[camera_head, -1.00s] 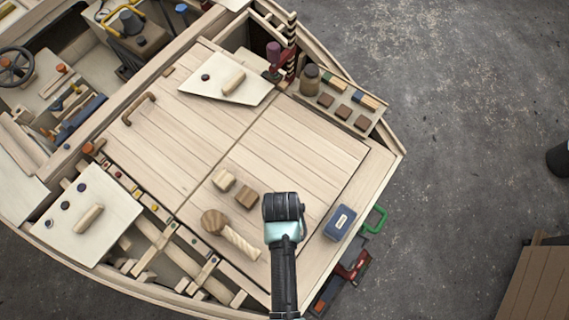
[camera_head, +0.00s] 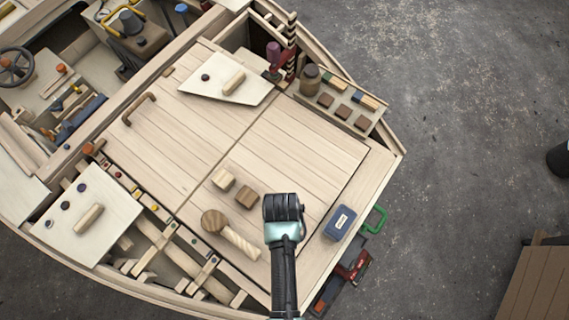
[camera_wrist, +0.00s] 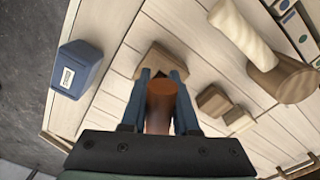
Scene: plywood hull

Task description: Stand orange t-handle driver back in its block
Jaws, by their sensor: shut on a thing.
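The orange t-handle driver (camera_wrist: 160,106) is between the two blue fingers of my gripper (camera_wrist: 164,78) in the wrist view, and the gripper is shut on it. A light wooden block (camera_wrist: 153,57) lies just past the fingertips, partly covered by them and by the driver. I cannot tell whether the driver's shaft is in the block. In the head view my gripper (camera_head: 283,212) is seen from above over the front of the plank deck; it hides the driver and the block.
A blue box (camera_head: 340,222) is right of my gripper. A wooden mallet (camera_head: 214,221) and two small wooden cubes (camera_head: 223,180) (camera_head: 246,197) are on its left. The deck (camera_head: 300,140) behind is clear. Its right edge drops to the concrete floor.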

